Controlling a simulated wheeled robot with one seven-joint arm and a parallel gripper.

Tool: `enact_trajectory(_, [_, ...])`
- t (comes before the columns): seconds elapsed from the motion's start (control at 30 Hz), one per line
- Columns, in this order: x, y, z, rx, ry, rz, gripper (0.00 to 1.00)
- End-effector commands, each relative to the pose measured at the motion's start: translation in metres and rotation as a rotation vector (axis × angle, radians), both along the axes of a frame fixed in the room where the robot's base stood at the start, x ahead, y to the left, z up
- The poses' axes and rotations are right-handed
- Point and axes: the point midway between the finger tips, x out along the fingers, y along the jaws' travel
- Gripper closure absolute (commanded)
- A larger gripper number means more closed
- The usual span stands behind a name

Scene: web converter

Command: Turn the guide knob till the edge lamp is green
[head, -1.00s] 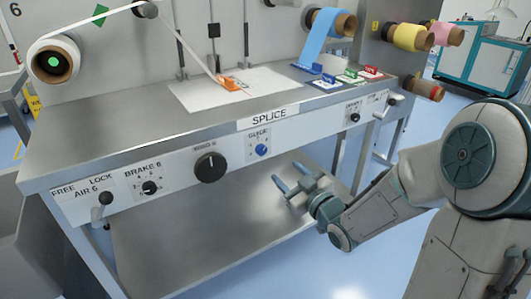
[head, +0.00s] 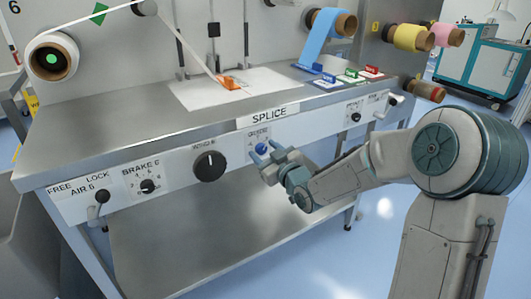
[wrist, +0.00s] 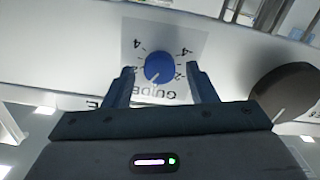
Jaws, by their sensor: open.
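The blue guide knob (head: 261,149) is on the front panel below the SPLICE label. In the wrist view the knob (wrist: 159,68) appears upside down on its white scale plate, its pale pointer line toward the lower left. My gripper (head: 266,155) is open in front of it. In the wrist view the two fingers of my gripper (wrist: 160,76) stand either side of the knob, with gaps on both sides; I cannot tell how far they reach over it. In the head view the fingers partly cover the knob. I cannot make out the edge lamp in either view.
A larger black knob (head: 209,166) is left of the guide knob and shows in the wrist view (wrist: 285,92). The brake knob (head: 148,186) and a lever (head: 102,197) are further left. The steel tabletop (head: 130,120) overhangs the panel. Open floor lies right.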

Motion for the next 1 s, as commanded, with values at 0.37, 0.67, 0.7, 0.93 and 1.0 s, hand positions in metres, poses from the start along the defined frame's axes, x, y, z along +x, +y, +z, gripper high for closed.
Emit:
enact_trajectory(0.37, [-0.0003,-0.0003,0.0,0.003,0.002,0.0,0.93])
enact_trajectory(0.67, [-0.0001,-0.0007,0.0009,0.088,0.059,0.0,0.93])
enact_trajectory(0.7, [-0.0001,-0.0008,0.0009,0.109,0.075,0.0,0.93])
enact_trajectory(0.93, [0.0002,-0.0013,0.0006,0.242,0.166,0.0,0.93])
enact_trajectory(1.0, [0.0002,-0.0014,0.0007,0.28,0.191,0.0,0.93])
